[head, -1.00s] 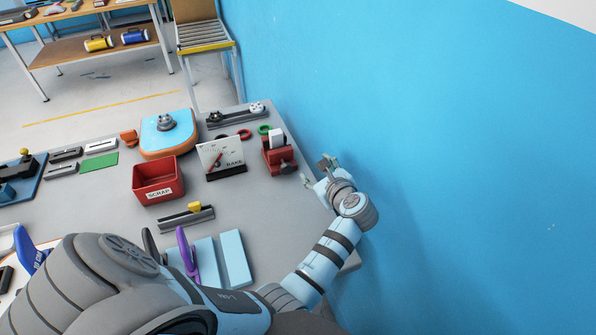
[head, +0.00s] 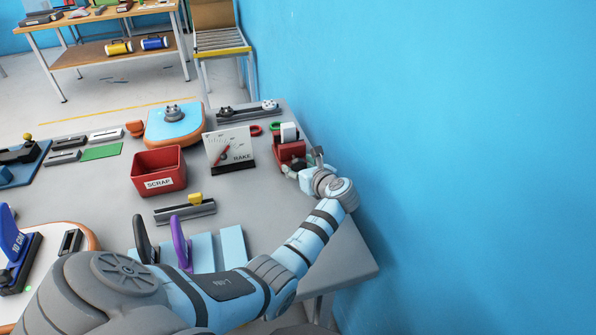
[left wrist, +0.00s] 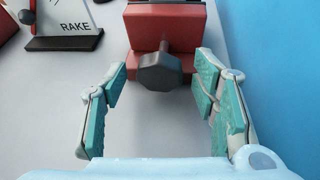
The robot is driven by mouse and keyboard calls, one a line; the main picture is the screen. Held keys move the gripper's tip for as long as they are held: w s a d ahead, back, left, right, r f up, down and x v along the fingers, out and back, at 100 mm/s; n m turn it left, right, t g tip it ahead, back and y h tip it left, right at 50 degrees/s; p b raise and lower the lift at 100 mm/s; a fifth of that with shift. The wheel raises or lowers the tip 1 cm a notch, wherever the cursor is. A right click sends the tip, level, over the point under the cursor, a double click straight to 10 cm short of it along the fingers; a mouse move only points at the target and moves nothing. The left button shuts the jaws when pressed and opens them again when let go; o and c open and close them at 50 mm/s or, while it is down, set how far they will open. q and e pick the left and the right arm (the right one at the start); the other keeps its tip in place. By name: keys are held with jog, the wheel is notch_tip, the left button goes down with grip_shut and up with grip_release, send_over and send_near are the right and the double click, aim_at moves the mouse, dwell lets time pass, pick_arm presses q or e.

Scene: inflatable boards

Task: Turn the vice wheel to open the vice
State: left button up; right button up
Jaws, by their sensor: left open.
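The red vice (head: 291,150) stands near the right edge of the grey table, with a white block (head: 289,131) at its top. In the left wrist view, the vice (left wrist: 160,30) shows at the top centre. Its dark grey wheel (left wrist: 160,72) faces me on a short shaft. My left gripper (head: 304,165) is beside the vice on its near right side. In the left wrist view, its teal-padded fingers (left wrist: 162,80) are spread, one on each side of the wheel, with gaps on both sides. The wheel is mostly hidden by the gripper in the head view. My right gripper is not in view.
The blue wall (head: 450,150) runs close along the right of the table. A RAKE gauge panel (head: 230,148) stands left of the vice, and a red SCRAP bin (head: 158,171) farther left.

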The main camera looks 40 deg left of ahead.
pick_arm(q)
jog(key=c, duration=1.2)
jog(key=shift+o, duration=0.2)
jog(key=shift+r+n+p, duration=0.2)
jog(key=shift+n+p, duration=0.2)
jog(key=shift+p, duration=0.6)
jog(key=shift+s+n+t+h+p, duration=0.1)
jog(key=shift+n+t+h+p, duration=0.5)
jog(key=shift+p, duration=0.6)
jog(key=shift+n+t+p, duration=0.4)
jog(key=shift+n+p, duration=0.2)
jog(key=shift+p, duration=0.05)
jog(key=shift+a+f+n+h+p, duration=0.1)
jog(key=shift+f+n+h+p, duration=0.05)
jog(key=shift+n+h+p, duration=0.2)
jog(key=o, duration=1.2)
jog(key=shift+t, duration=0.3)
jog(key=shift+c, duration=0.2)
